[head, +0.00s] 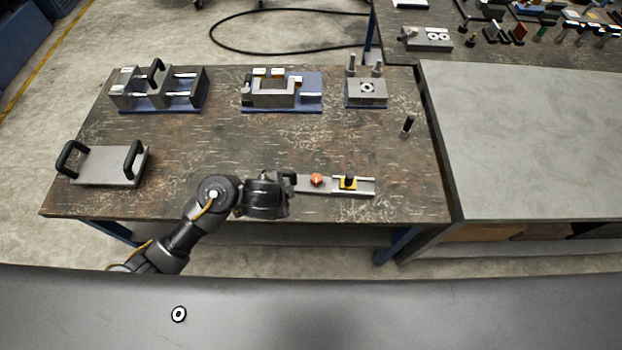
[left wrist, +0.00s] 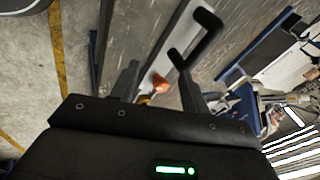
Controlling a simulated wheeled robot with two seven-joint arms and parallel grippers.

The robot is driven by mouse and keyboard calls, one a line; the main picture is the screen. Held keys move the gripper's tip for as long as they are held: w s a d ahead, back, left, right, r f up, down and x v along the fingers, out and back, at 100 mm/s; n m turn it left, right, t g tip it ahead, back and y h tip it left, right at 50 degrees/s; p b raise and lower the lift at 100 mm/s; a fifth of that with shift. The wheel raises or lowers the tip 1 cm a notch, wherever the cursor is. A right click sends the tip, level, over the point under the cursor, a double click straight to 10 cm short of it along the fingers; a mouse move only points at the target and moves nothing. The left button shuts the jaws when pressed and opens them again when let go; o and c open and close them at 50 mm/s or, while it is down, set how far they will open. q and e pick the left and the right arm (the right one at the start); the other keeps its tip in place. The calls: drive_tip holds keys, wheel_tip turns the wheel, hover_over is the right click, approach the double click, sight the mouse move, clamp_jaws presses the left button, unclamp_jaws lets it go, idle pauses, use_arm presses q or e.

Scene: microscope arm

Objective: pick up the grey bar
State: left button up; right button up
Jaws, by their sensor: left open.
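The grey bar (head: 331,188) lies near the front edge of the worn table, running left to right. Whether the fingers touch the bar cannot be told. My right gripper is not in view.
A grey plate with two black handles (head: 108,166) lies at the table's left. Fixtures on blue bases (head: 281,90) stand along the back. A small black pin (head: 407,126) stands at the right. The table's middle (head: 230,140) is clear. A grey bench (head: 520,140) adjoins.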

sight(284, 173)
use_arm(q)
drive_tip(key=w+a+r+m+t+y, duration=0.1)
drive_tip(key=w+r+m, duration=0.2)
drive_tip(key=b+x, duration=0.3)
drive_tip(key=x, duration=0.2)
drive_tip(key=shift+w+f, duration=0.1)
drive_tip(key=shift+w, duration=0.3)
drive_tip(key=shift+w+f+b, duration=0.1)
drive_tip(key=shift+f+b, duration=0.15)
drive_tip(key=shift+b, duration=0.15)
drive_tip(key=b+x, duration=0.2)
drive_tip(key=x, duration=0.2)
drive_tip(key=shift+w+d+f+b, duration=0.15)
drive_tip(key=shift+w+f+b, duration=0.15)
drive_tip(key=shift+w, duration=0.1)
drive_tip(key=shift+s+r, duration=0.15)
drive_tip(key=shift+c, duration=0.6)
clamp_jaws()
